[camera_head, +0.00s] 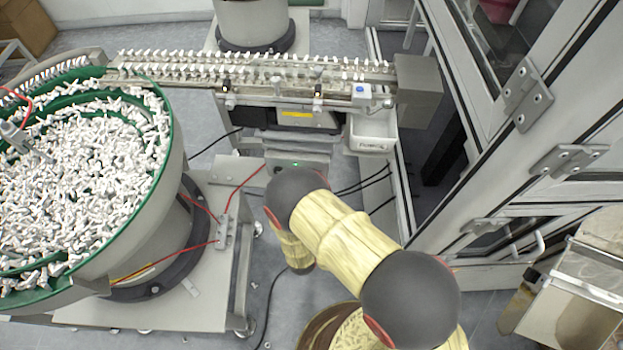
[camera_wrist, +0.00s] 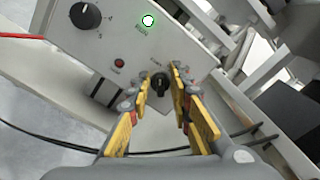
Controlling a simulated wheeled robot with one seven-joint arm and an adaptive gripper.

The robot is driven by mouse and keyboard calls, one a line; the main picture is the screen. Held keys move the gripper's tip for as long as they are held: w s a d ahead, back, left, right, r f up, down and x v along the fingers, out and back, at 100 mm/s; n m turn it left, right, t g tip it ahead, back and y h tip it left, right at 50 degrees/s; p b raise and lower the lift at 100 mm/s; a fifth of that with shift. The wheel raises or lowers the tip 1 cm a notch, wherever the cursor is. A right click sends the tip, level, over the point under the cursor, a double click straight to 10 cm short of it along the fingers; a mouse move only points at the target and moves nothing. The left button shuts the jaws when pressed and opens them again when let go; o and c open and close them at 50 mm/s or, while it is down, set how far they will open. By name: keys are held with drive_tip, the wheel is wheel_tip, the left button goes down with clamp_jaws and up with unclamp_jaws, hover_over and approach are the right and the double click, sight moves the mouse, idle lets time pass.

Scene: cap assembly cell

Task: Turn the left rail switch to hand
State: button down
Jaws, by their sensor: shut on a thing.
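A control panel (camera_wrist: 125,45) on a grey box fills the upper part of the wrist view. A small black rotary switch (camera_wrist: 160,84) sits on the panel with a small label above it that I cannot read. My gripper (camera_wrist: 160,88) has its yellow-padded fingers on either side of this switch and is shut on it. The knob's exact pointing direction is hard to tell.
The panel also carries a large black dial (camera_wrist: 85,16), a green-ringed light (camera_wrist: 148,20) and a red button (camera_wrist: 119,63). A feeder bowl (camera_head: 170,150) full of white parts stands left. A feed rail (camera_head: 250,85) runs behind the box. Cables lie nearby; a framed cabinet (camera_head: 450,190) stands right.

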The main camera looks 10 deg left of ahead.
drive_tip(key=shift+f+n, duration=0.1)
drive_tip(key=shift+n, duration=0.5)
drive_tip(key=c, duration=1.7)
unclamp_jaws()
drive_tip(key=shift+s, duration=0.1)
drive_tip(key=s, duration=0.4)
drive_tip(key=s+d, duration=0.1)
drive_tip(key=s, duration=0.6)
drive_tip(key=shift+s+d, duration=0.25)
drive_tip(key=shift+s, duration=0.1)
